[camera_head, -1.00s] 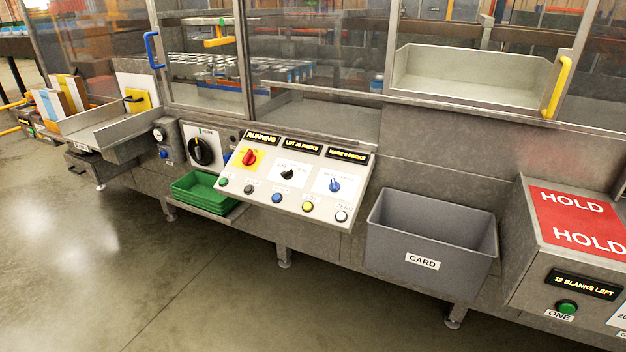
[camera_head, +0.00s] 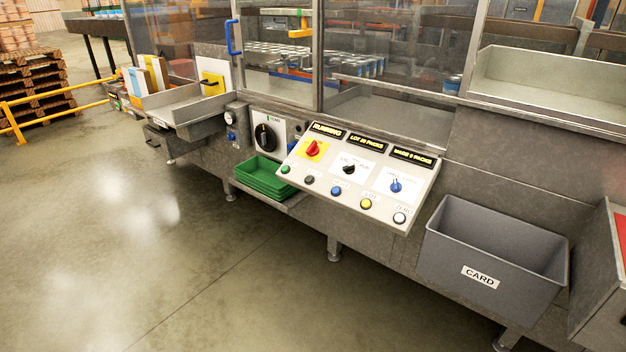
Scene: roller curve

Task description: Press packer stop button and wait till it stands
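The packer's sloped control panel (camera_head: 358,180) stands in the middle of the view. Its left display (camera_head: 327,130) reads RUNNING; the others read LOT 20 PACKS (camera_head: 368,143) and what looks like MADE 5 PACKS (camera_head: 412,157). Below them are a red knob on a yellow plate (camera_head: 313,149), a black selector (camera_head: 349,169) and a blue selector (camera_head: 396,185). Button labels are too small to read surely. Neither gripper shows.
A grey CARD bin (camera_head: 489,262) hangs right of the panel. Green trays (camera_head: 262,176) sit on a low shelf left of it. A large black rotary switch (camera_head: 265,137) is behind the trays. Yellow rails (camera_head: 40,98) and pallets (camera_head: 32,80) stand far left. The floor in front is clear.

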